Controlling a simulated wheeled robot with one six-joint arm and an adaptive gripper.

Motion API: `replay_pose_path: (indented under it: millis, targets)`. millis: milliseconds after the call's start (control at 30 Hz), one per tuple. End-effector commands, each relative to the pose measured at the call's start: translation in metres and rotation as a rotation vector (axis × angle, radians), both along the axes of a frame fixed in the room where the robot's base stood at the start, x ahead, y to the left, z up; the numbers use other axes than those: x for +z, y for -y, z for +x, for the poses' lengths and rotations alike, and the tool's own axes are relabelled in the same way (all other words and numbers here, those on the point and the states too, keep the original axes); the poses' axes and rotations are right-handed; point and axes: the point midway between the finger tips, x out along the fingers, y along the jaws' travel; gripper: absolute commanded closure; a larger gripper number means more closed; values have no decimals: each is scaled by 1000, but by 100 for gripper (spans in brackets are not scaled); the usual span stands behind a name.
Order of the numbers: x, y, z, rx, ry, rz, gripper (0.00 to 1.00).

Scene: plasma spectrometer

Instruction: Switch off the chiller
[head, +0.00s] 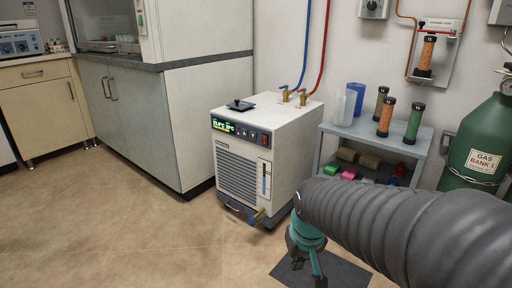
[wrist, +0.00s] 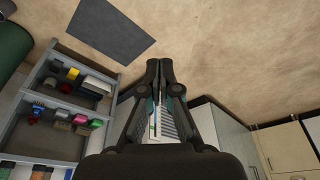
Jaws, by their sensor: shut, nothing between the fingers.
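The chiller (head: 262,150) is a white floor-standing box with a grey front grille, a lit green display (head: 231,125) and small buttons, one of them red (head: 264,139), on its upper front panel. My gripper (head: 305,276) is in front of the chiller and low, apart from it, pointing downward in the head view. In the wrist view my gripper (wrist: 159,64) has its fingertips together with nothing between them. The chiller (wrist: 168,124) is mostly hidden behind the fingers there.
A grey shelf cart (head: 420,138) with cylinders and bottles stands right of the chiller. A green gas cylinder (head: 482,135) is at far right. A dark mat (head: 345,272) lies on the floor. Blue and red hoses (head: 322,45) rise behind the chiller. Floor at left is clear.

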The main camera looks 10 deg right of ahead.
Motion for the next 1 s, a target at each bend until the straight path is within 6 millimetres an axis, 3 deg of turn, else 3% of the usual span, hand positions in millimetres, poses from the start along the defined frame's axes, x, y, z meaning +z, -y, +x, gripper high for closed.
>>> replay_pose_path:
  millis: [33,367,700,900,1000]
  targets:
    - [-13,-1,13,15,0,-2,100]
    - [-67,-11,114,175,105,-38,100]
    - [-124,-22,233,418,323,-148,100]
    - [-149,-28,311,595,513,-289,100]
    - [-151,-30,350,690,630,-400,100]
